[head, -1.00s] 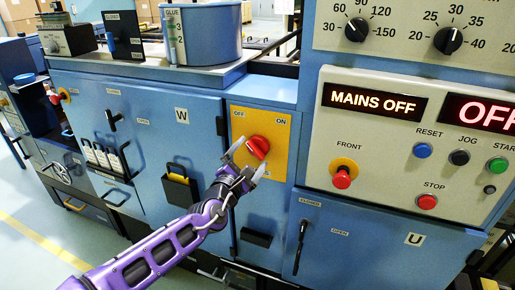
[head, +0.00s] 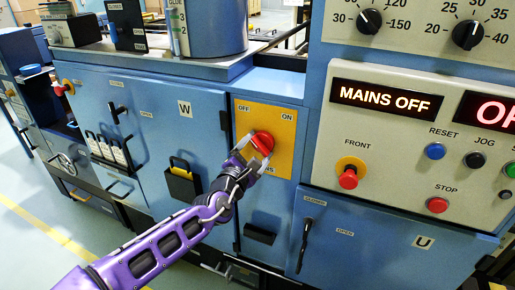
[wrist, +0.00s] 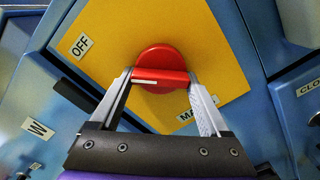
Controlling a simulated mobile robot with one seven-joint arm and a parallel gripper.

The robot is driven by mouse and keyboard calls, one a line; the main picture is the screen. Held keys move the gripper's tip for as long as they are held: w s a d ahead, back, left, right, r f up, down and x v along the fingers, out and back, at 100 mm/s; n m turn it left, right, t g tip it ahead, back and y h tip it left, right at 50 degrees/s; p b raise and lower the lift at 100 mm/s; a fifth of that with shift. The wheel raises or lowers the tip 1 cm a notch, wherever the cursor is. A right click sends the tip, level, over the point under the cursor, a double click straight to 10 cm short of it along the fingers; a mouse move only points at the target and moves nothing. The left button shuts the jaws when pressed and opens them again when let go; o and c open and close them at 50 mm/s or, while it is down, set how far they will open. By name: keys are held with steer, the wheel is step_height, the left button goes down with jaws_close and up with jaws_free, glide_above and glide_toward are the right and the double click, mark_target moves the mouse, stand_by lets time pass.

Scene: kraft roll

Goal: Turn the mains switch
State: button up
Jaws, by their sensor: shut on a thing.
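The mains switch (head: 262,142) is a red round knob with a raised bar, on a yellow plate (head: 284,118) marked OFF and ON. In the wrist view the red switch (wrist: 161,58) sits in the middle of the yellow plate (wrist: 110,45), and a white line on its bar lies toward the OFF side. My gripper (head: 250,152) is at the knob. In the wrist view my gripper (wrist: 160,78) has one finger at each end of the bar and is shut on it. The word under the knob is partly hidden by a finger. The lit display (head: 387,97) reads MAINS OFF.
Right of the plate is a control panel with a red FRONT button (head: 348,178), a blue RESET button (head: 435,151) and a red STOP button (head: 437,205). A black handle (head: 304,240) stands below right. A black holder (head: 182,183) hangs on the W door to the left.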

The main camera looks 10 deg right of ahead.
steer(key=c, duration=0.5)
steer(key=shift+o, duration=0.2)
steer(key=shift+m, duration=0.3)
steer(key=m, duration=0.6)
steer(key=shift+a+r, duration=0.1)
steer(key=m+b, duration=0.1)
steer(key=m, duration=0.4)
steer(key=shift+r+m, duration=0.15)
steer(key=shift+m, duration=0.15)
steer(key=m+b, duration=0.1)
steer(key=m, duration=0.4)
steer(key=shift+r+m, duration=0.15)
steer(key=shift+m, duration=0.15)
